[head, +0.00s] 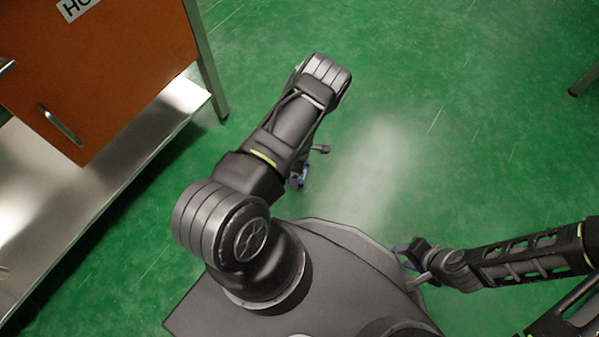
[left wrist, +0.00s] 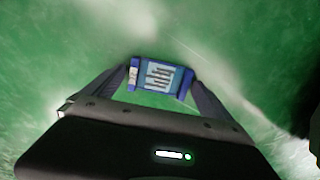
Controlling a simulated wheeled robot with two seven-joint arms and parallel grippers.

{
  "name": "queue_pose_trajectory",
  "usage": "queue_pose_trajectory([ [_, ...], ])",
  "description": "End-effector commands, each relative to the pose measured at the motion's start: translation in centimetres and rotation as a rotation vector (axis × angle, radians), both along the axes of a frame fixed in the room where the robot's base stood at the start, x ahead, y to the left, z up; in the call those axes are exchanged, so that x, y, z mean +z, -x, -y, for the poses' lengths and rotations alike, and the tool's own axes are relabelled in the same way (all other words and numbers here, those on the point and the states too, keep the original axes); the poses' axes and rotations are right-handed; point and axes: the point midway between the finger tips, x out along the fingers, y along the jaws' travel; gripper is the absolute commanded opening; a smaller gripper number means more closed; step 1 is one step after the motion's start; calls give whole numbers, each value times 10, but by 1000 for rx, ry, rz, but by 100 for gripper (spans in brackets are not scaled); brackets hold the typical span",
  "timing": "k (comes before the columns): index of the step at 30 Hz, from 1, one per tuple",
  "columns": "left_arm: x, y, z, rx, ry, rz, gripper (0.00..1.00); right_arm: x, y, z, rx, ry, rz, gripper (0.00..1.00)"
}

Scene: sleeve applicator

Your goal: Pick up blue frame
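A small blue frame (left wrist: 160,74), with a light blue face and pale and dark bars, sits between the fingertips of my left gripper (left wrist: 159,80) in the left wrist view. It spans the gap and appears to touch both fingers, so the gripper is shut on it, clear of the floor. In the head view my left arm hides most of that gripper; a small blue patch (head: 301,176) shows beside the forearm. My right gripper (head: 408,265) is at the lower right in the head view, its fingers apart with nothing seen between them.
An orange cabinet (head: 120,70) with handles stands at upper left, above a metal shelf (head: 60,190) with a metal leg (head: 207,60). The green floor (head: 450,120) is open in the middle and right. A dark leg (head: 584,80) shows at the right edge.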

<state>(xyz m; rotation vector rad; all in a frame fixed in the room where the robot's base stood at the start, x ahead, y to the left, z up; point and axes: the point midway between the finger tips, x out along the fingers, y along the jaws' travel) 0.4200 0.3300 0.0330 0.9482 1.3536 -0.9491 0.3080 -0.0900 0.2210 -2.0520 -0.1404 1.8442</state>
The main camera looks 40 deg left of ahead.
Motion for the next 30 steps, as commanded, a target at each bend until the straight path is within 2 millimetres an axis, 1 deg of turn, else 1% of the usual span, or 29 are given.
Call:
queue_pose_trajectory([
  [1, 0, 0, 0, 0, 0, 0, 91, 0, 0, 0, 0, 0, 0, 36],
  [2, 0, 0, 0, 0, 0, 0, 89, 0, 0, 0, 0, 0, 0, 36],
  [19, 0, 0, 0, 0, 0, 0, 42, 0, 0, 0, 0, 0, 0, 36],
  [26, 1, 0, 0, 0, 0, 0, 42, 1, 0, 0, 0, 0, 0, 36],
  [30, 11, -1, 0, 1, 0, 1, 42, 7, 1, 0, 1, 0, -2, 36],
])
